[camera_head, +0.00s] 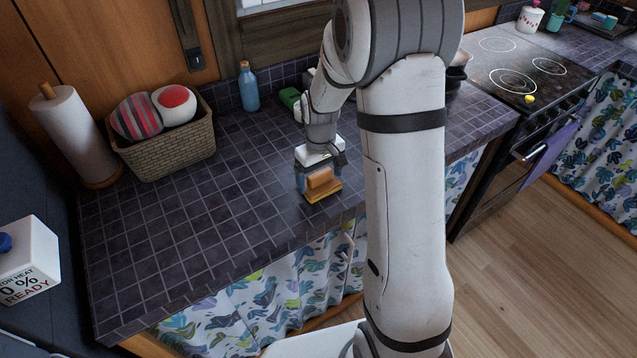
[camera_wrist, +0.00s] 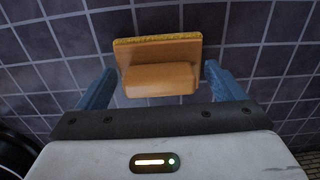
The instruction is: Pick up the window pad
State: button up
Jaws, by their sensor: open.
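The window pad (camera_head: 321,183) is an orange block handle on a flat base with a yellow underside. It lies on the dark tiled counter near the front edge. In the wrist view the pad (camera_wrist: 158,66) shows its handle between my two blue fingers. My gripper (camera_head: 320,181) is open above the counter, with one finger on each side of the handle. The wrist view shows my gripper (camera_wrist: 157,88) with a small gap at each side of the handle, so the fingers look apart from it.
A wicker basket (camera_head: 172,148) with two round cushion-like items and a paper towel roll (camera_head: 75,130) stand at the left. A blue bottle (camera_head: 248,87) and a green item (camera_head: 289,97) stand at the back. The stove (camera_head: 520,75) is at the right. The counter's front left is clear.

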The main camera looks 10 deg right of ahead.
aim_at(320, 174)
jog(key=c, duration=1.1)
notch_tip(320, 174, up, 10)
jog(key=shift+r+b, duration=0.1)
jog(key=shift+b, duration=0.5)
jog(key=o, duration=0.5)
jog(key=shift+c, duration=0.2)
jog(key=c, duration=0.3)
